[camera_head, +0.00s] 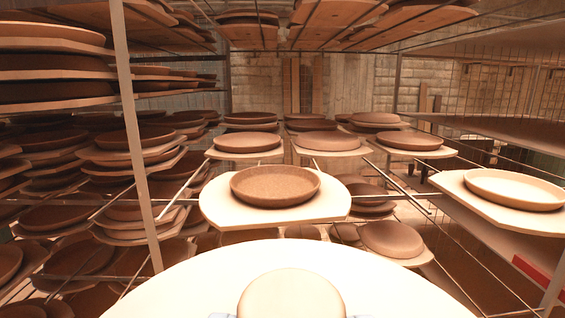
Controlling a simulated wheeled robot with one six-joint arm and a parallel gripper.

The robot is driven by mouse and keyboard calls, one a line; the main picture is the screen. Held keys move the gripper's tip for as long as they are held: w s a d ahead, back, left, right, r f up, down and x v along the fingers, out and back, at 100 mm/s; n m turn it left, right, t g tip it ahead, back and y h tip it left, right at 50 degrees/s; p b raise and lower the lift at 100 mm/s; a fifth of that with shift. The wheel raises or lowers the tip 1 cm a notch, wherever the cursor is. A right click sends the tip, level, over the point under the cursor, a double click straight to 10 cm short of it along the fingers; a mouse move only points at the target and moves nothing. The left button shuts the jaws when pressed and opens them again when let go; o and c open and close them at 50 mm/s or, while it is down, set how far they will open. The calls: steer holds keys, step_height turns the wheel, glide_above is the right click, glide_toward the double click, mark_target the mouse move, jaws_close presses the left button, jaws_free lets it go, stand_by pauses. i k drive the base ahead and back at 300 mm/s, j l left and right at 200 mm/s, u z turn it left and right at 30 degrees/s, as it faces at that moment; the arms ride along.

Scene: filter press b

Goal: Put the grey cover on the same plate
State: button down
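No cover that is clearly grey shows. A pale, round, lid-like piece (290,297) is at the bottom middle, cut off by the frame edge. It appears over a large white rounded board (180,290). Small bluish bits on both sides of the piece may be the tips of my gripper (290,314); I cannot tell whether they touch it. Beyond, a brown round plate (275,186) with a raised rim lies on a white board (235,212). Which plate the task means cannot be told.
Metal racks with several brown dishes on boards (60,140) stand at left. A pale dish (514,189) lies on a board at right. Thin rods and a rack post (135,130) cross the space. More boards (333,22) hang above. A brick wall closes the back.

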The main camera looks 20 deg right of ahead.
mark_target(288, 187)
steer(key=i+l, duration=0.25)
steer(key=i, duration=0.2)
steer(key=i+l, duration=0.25)
steer(key=i, duration=0.25)
steer(key=i+l, duration=0.25)
steer(key=i, duration=0.2)
